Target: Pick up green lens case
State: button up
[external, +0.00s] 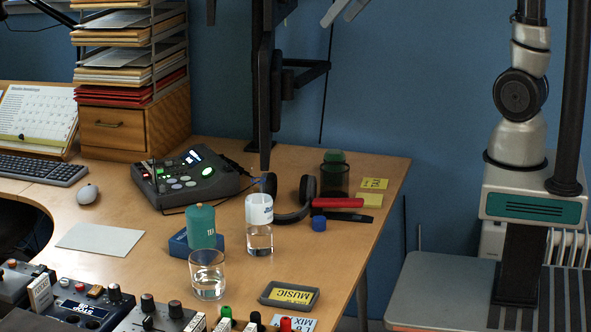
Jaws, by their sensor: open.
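A teal-green cylinder (201,226) with a small raised top stands upright at a blue box (181,243) on the desk; it looks like the green lens case. A second, darker green thing (335,157) sticks up from a dark cup (334,179) farther back, so I cannot be sure which is the case. My gripper (345,12) shows only as two pale finger ends at the top edge, apart and empty, high above the desk and far from both green things. The rest of it is out of frame.

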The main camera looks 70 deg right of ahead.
jog(key=w+d+f+g+b, duration=0.1)
jog(key=d+f+b, duration=0.1)
jog(key=d+f, duration=0.35)
jog(key=w+d+f+g+b, duration=0.1)
jog(key=d+f+b, duration=0.15)
jog(key=f, duration=0.65)
jog(key=m+g+b, duration=0.2)
jog(key=b, duration=0.2)
send_near(343, 154)
jog(key=shift+y, duration=0.5)
jog(key=x, duration=0.3)
jog(key=b+x, duration=0.1)
jog(key=x, duration=0.6)
jog(key=shift+d, duration=0.35)
jog(key=shift+w+a+b+x, duration=0.15)
jog(key=shift+b+x, duration=0.2)
jog(key=shift+x, duration=1.1)
jog(key=shift+w+a+b+x, duration=0.15)
jog(key=shift+b+x, duration=0.15)
jog(key=shift+x, duration=1.15)
jog(key=shift+c, duration=0.3)
jog(key=shift+r, duration=0.1)
jog(key=c, duration=1.3)
